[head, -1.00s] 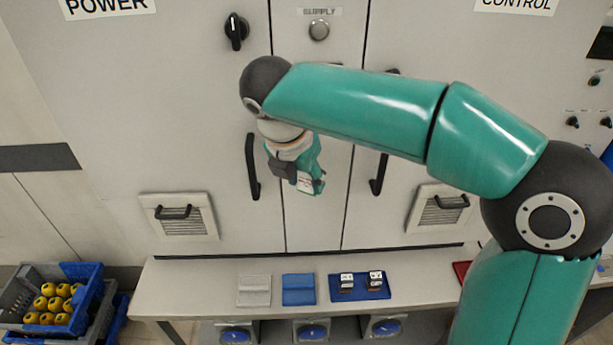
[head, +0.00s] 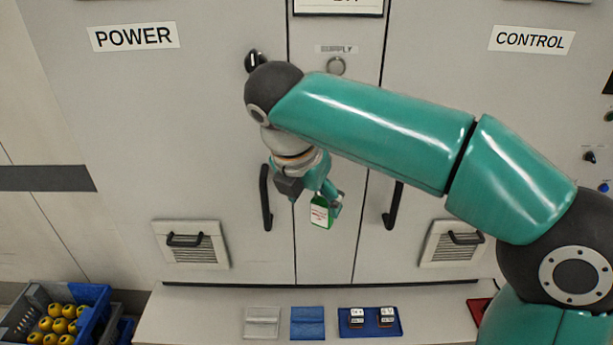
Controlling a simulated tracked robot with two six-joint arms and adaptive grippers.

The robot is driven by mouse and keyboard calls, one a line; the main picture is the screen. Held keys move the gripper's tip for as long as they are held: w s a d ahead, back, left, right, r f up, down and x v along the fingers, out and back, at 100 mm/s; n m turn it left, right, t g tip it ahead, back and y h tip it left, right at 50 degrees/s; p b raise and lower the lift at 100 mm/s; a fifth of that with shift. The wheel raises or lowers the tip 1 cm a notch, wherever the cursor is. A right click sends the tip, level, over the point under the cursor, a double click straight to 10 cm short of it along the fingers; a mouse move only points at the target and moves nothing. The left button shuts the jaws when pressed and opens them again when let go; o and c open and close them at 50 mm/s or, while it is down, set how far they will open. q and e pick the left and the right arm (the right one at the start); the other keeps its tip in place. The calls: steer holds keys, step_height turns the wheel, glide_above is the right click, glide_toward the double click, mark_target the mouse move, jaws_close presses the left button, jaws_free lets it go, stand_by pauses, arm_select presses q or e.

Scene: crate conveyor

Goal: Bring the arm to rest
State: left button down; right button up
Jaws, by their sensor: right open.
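My right arm comes in from the right and crosses in front of a grey cabinet (head: 225,130). Its gripper (head: 334,198) points down in front of the cabinet's narrow middle panel. It is open. A small green thing with a white label (head: 320,212) shows right beside the fingers, over the middle panel; I cannot tell whether they touch. My left gripper is not in view.
Black door handles (head: 266,197) (head: 393,206) flank the gripper. A black knob (head: 254,61) is partly behind my arm. Below, a bench (head: 225,300) bears a grey piece (head: 262,322), a blue piece (head: 307,323) and a blue tray (head: 395,331). A blue crate (head: 92,296) holds yellow things.

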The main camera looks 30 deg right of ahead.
steer(key=v, duration=0.8)
steer(key=w+a+f+m+g+y, duration=0.1)
steer(key=w+a+f+m, duration=0.15)
steer(key=f, duration=0.85)
steer(key=w+a+f+m+y, duration=0.1)
steer(key=a+f+m+y, duration=0.15)
steer(key=f, duration=0.85)
steer(key=w+a+f+m+g+y, duration=0.15)
steer(key=a+f, duration=0.25)
steer(key=f, duration=0.7)
steer(key=s+a+f+m+y, duration=0.1)
steer(key=s+f+m, duration=0.8)
steer(key=f, duration=0.2)
steer(key=s+a+f+m+y, duration=0.1)
steer(key=s+f+m+y, duration=0.1)
steer(key=s+f+m, duration=0.7)
step_height(320, 180, down, 3)
steer(key=shift+s+m+t, duration=0.2)
steer(key=shift+m+t, duration=0.25)
steer(key=shift+m, duration=0.3)
